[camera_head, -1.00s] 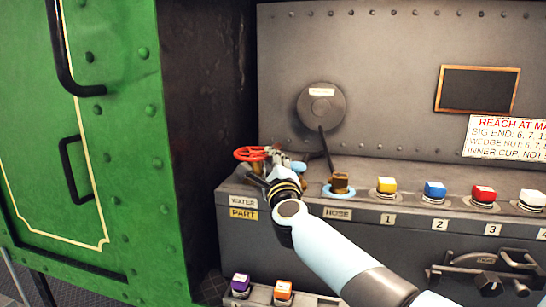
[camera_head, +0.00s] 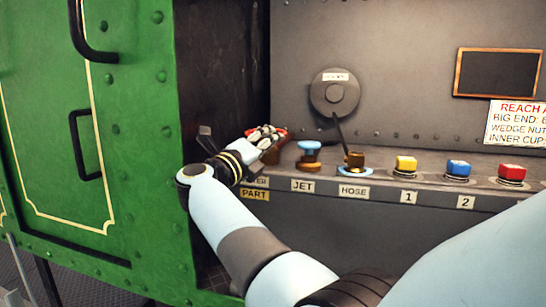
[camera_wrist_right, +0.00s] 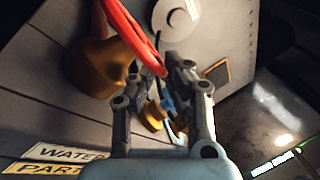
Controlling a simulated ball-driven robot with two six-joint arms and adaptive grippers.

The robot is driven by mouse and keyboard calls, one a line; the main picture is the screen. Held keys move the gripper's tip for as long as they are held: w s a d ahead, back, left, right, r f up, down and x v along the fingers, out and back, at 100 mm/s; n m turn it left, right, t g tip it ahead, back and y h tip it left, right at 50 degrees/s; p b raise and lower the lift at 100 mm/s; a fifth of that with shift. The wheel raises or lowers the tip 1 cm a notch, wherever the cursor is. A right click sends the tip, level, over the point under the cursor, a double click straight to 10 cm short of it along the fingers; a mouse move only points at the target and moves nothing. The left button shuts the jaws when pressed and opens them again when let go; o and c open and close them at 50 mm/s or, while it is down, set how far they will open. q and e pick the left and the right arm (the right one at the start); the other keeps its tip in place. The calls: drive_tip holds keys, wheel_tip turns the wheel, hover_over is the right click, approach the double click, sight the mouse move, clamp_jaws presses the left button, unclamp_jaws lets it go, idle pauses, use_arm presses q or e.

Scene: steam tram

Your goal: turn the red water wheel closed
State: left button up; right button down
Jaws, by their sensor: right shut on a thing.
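The red water wheel (camera_head: 281,132) stands at the left end of the grey shelf, above the WATER and PART labels. My right gripper (camera_head: 268,136) covers most of it in the head view. In the right wrist view, the red rim (camera_wrist_right: 130,28) runs down between the two fingers of my right gripper (camera_wrist_right: 157,72), which is shut on it. The brass body (camera_wrist_right: 97,62) under the wheel shows left of the fingers. The wheel's hub and far side are hidden in the head view. My left gripper is not in view.
The blue-topped JET valve (camera_head: 310,148) and the brass HOSE fitting (camera_head: 355,160) stand to the right of the wheel. Yellow (camera_head: 405,164), blue (camera_head: 458,168) and red (camera_head: 512,173) buttons follow. A green riveted panel (camera_head: 140,150) stands close on the left.

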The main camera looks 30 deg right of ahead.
drive_tip(key=shift+a+r+b, duration=0.1)
drive_tip(key=shift+r+b, duration=0.1)
drive_tip(key=shift+b, duration=0.1)
drive_tip(key=shift+w+m+g+h, duration=0.1)
drive_tip(key=shift+m+g+h, duration=0.2)
drive_tip(key=shift+g, duration=0.1)
drive_tip(key=shift+r, duration=0.15)
drive_tip(key=c, duration=1.5)
unclamp_jaws()
drive_tip(key=shift+o, duration=0.5)
drive_tip(key=shift+a, duration=0.1)
